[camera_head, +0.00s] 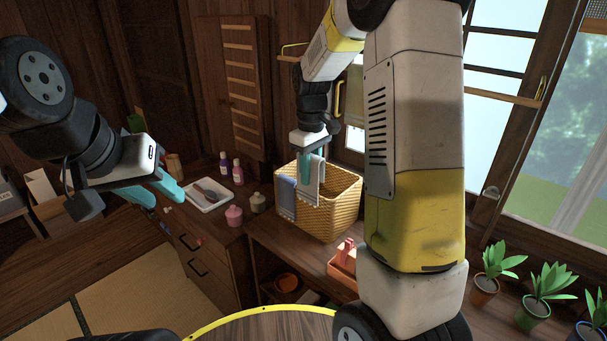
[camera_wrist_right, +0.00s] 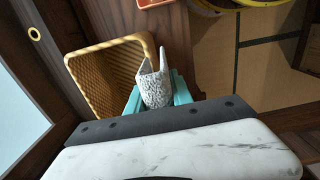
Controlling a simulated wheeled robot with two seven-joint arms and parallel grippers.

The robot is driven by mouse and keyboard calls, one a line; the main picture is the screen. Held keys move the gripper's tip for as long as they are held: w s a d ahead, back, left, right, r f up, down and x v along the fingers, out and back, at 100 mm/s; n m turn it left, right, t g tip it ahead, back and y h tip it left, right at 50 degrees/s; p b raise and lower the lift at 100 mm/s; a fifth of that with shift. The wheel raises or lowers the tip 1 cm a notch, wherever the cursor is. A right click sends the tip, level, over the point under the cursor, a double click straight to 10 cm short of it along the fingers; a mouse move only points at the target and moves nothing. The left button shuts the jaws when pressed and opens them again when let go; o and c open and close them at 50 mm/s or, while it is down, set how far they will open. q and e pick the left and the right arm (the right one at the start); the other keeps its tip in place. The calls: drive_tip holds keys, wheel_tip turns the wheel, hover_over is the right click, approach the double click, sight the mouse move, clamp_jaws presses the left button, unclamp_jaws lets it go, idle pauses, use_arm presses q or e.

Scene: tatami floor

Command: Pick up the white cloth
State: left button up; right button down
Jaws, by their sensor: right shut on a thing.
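The white cloth (camera_head: 313,187) hangs at the left rim of the woven basket (camera_head: 338,205), beside a blue cloth (camera_head: 287,196). My right gripper (camera_head: 306,170) points down over this rim and is shut on the white cloth. In the right wrist view the white cloth (camera_wrist_right: 155,88), speckled with grey, stands between the teal fingers (camera_wrist_right: 157,98), with the basket (camera_wrist_right: 100,75) to the left. I cannot tell whether the cloth is clear of the rim. My left gripper (camera_head: 152,192) is open and empty, in the air at the left.
A white tray (camera_head: 209,196), bottles (camera_head: 238,173) and pink jars (camera_head: 234,215) stand on the cabinet left of the basket. A reddish caddy (camera_head: 343,258) sits in front of it. Potted plants (camera_head: 545,290) line the right side by the window.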

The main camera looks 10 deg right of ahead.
drive_tip(key=s+a, duration=1)
drive_tip(key=a, duration=0.3)
idle(0.6)
